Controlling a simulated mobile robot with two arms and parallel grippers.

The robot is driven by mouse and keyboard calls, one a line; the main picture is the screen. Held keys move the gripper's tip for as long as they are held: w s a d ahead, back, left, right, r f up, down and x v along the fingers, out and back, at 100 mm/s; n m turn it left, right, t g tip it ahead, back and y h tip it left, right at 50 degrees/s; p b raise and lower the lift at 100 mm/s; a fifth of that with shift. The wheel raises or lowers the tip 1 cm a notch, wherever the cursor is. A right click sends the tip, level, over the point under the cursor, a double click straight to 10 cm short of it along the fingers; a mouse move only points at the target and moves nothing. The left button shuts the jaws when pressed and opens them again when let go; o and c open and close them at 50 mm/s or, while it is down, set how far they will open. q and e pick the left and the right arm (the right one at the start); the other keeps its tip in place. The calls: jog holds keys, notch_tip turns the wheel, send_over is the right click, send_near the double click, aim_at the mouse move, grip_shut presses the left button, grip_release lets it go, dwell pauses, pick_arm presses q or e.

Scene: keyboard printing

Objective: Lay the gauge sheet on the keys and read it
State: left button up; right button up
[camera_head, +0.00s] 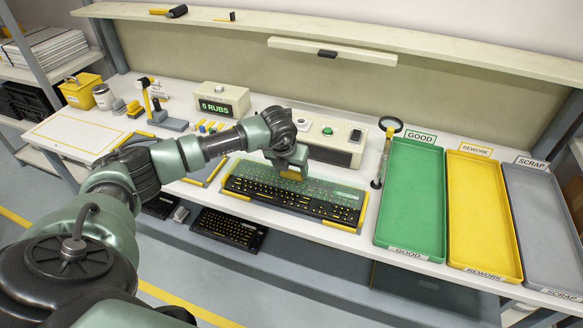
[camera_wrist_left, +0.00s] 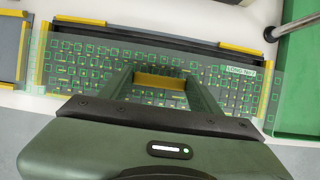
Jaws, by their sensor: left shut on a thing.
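The black keyboard (camera_head: 285,207) lies on the white bench in a holder with yellow end bars; its dark keys also show in the wrist view. The clear green gauge sheet (camera_wrist_left: 215,82), printed with key outlines and a white label, spreads over the keys. In the head view its green tint (camera_head: 320,186) covers the keyboard's back part. My left gripper (camera_wrist_left: 160,82) is shut on the sheet's yellow grip, above the middle of the keyboard; it also shows in the head view (camera_head: 291,172). I cannot tell whether the sheet touches the keys. My right gripper is out of view.
Green GOOD (camera_head: 412,205), yellow REWORK (camera_head: 483,215) and grey SCRAP (camera_head: 543,230) trays stand at the right. A magnifier on a stand (camera_head: 385,150) is beside them. A cream device (camera_head: 330,143) stands behind the keyboard. Another keyboard (camera_head: 228,229) lies on the shelf below.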

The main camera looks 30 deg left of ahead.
aim_at(291, 179)
pick_arm(q)
jog(key=shift+w+f+b, duration=0.15)
jog(key=shift+f+b, duration=0.05)
jog(key=shift+b, duration=0.25)
notch_tip(291, 179, down, 5)
jog(key=b, duration=0.4)
jog(key=shift+r, duration=0.15)
jog(key=shift+r, duration=0.1)
jog(key=shift+b, duration=0.6)
jog(key=shift+f+b, duration=0.45)
jog(key=shift+b, duration=0.05)
dwell(0.5)
